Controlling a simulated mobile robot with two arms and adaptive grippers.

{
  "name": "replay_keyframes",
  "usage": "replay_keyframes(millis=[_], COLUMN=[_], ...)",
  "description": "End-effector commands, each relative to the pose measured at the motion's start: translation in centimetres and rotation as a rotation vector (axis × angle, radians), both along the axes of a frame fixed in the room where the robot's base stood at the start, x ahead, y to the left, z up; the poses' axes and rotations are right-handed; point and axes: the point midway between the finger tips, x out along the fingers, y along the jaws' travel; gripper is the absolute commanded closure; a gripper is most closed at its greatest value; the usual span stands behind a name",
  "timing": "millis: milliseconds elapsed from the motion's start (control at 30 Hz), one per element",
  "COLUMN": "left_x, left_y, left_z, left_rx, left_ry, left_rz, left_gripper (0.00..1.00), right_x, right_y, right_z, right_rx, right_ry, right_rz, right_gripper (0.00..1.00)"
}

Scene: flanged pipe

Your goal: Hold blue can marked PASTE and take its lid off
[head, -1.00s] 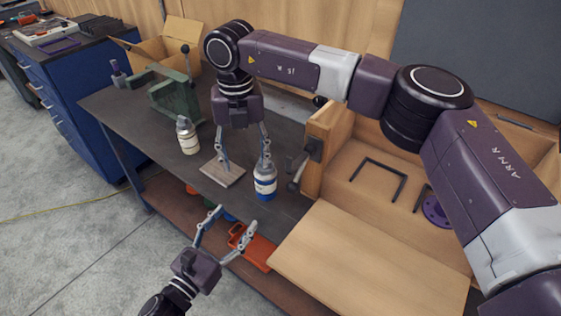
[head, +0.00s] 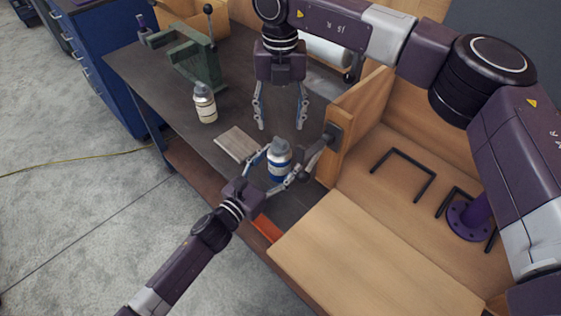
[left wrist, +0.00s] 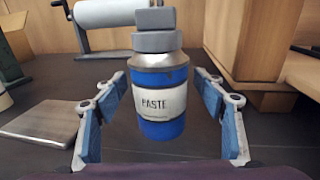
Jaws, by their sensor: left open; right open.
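The blue can marked PASTE (head: 278,165) stands upright on the dark bench near its front edge, with its grey lid (head: 281,146) on. In the left wrist view the can (left wrist: 158,98) is centred, label facing me, its grey stepped lid (left wrist: 156,30) on top. My left gripper (head: 279,170) is open, its fingers on either side of the can; the left wrist view shows gaps between both fingers (left wrist: 160,120) and the can. My right gripper (head: 282,126) is open and empty, pointing down behind the can and above the bench.
A flat board (head: 237,143) lies left of the can, and a cream-labelled can (head: 205,104) stands farther left. A green vise (head: 195,60) is behind.

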Motion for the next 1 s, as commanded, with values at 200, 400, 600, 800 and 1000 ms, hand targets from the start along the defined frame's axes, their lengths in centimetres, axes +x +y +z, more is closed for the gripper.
replay_keyframes(millis=[200, 400, 600, 800, 1000], left_x=[0.19, 0.18, 0.17, 0.17, 0.18], left_y=[-0.16, -0.14, -0.14, -0.14, -0.13], left_z=[-0.02, -0.02, -0.02, -0.01, 0.02], left_rx=[0.001, 0.001, 0.001, 0.001, 0.001], left_ry=[0.001, 0.001, 0.001, -0.001, -0.001], left_rz=[0.0, 0.0, 0.0, 0.0, 0.0], left_gripper=[0.36, 0.48, 0.7, 0.92, 1.0], right_x=[-0.03, -0.02, -0.02, -0.02, -0.04], right_y=[0.05, 0.05, 0.04, 0.04, 0.03], right_z=[0.02, 0.02, 0.02, 0.02, 0.02], right_rx=[0.0, 0.0, 0.0, 0.0, 0.0], right_ry=[0.0, 0.0, 0.0, 0.0, -0.001], right_rz=[0.001, 0.001, 0.001, 0.001, 0.014], right_gripper=[0.47, 0.47, 0.47, 0.47, 0.45])
